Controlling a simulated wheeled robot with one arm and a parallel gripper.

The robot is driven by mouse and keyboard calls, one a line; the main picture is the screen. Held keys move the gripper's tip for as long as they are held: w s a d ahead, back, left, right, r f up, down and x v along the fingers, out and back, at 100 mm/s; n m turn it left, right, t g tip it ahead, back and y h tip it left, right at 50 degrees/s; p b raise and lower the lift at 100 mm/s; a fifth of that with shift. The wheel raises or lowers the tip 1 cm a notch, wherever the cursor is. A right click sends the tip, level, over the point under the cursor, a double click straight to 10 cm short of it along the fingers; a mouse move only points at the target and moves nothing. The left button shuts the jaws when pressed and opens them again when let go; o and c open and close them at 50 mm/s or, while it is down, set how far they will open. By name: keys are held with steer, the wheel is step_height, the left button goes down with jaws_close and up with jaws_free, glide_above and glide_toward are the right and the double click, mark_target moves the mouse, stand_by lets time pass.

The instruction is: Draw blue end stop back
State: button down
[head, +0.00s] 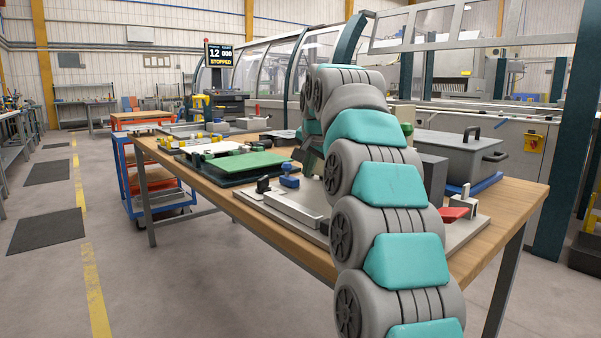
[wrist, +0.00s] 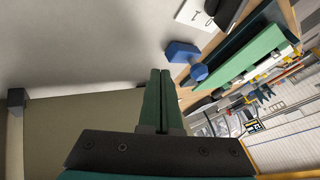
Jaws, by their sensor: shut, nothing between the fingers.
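The blue end stop (head: 290,181) stands on the light grey metal fixture plate on the wooden bench, in the middle of the head view. It has a block-like part and a knob. In the wrist view the blue end stop (wrist: 184,53) is just right of and beyond my fingertips, with no clear contact. My gripper (wrist: 160,73) has its two green fingers together with nothing between them. In the head view my arm hides most of the gripper and part of the fixture.
A black clamp (head: 263,185) stands left of the end stop. A green board (head: 248,163) lies behind it on the bench. A grey lidded box (head: 450,155) and a red block (head: 453,214) are right of my arm. Open floor lies left of the bench.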

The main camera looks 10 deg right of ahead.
steer(key=v, duration=0.8)
steer(key=shift+s+r, duration=0.2)
steer(key=shift+r, duration=0.1)
